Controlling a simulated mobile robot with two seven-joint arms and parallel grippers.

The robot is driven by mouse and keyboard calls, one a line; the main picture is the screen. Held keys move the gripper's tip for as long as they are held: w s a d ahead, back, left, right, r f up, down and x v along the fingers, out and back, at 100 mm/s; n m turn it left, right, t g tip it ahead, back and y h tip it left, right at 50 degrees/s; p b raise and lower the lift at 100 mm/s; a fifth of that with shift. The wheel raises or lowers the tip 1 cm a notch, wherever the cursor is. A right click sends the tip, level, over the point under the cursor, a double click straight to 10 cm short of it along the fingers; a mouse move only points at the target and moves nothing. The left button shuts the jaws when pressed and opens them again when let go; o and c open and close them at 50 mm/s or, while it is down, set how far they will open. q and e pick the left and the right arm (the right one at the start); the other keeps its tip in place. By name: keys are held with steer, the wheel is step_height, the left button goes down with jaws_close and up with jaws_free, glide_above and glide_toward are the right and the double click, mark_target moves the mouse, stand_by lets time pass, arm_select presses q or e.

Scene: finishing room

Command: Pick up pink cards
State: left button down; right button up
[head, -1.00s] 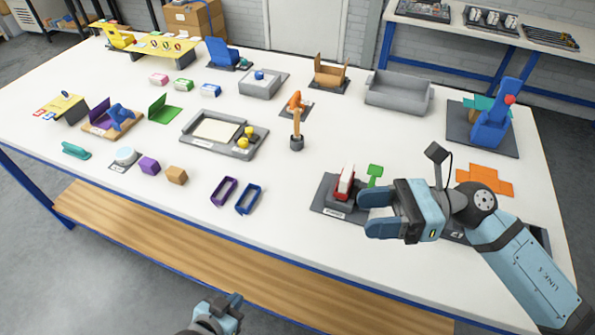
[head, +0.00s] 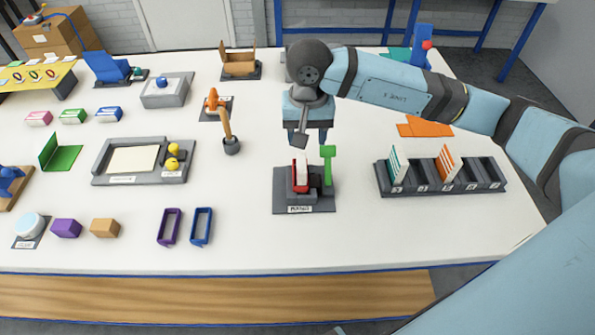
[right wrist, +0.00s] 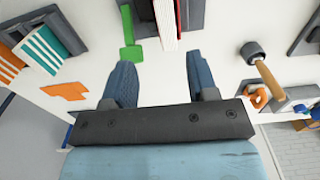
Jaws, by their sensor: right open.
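A pale upright stack, which looks like the cards, (head: 302,168) stands against a red part (head: 299,187) in a dark grey device with a green lever (head: 327,168). In the right wrist view the stack (right wrist: 166,22) shows a white face with fine lines along its edge; I cannot clearly make out pink on it. My right gripper (head: 306,134) is open and empty behind and just above the device, its fingers pointing towards it. In the right wrist view the open fingers (right wrist: 159,64) are spread to either side of the stack's line, apart from it. My left gripper is out of view.
A dark slotted rack (head: 430,185) to the right holds teal-striped (head: 398,168) and orange-striped cards (head: 448,165). A wooden-handled tool (head: 228,132) stands left of the device.

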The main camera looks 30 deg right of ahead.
mark_target(302, 161)
step_height(302, 161, down, 3)
steer(key=shift+w+a+f, duration=0.1)
steer(key=shift+f, duration=0.05)
steer(key=shift+a+f+p, duration=0.2)
steer(key=shift+f+p, duration=0.25)
steer(key=shift+f, duration=0.9)
steer(key=shift+a+f+p, duration=0.15)
steer(key=shift+f+p, duration=0.25)
steer(key=shift+f, duration=0.95)
jaws_close()
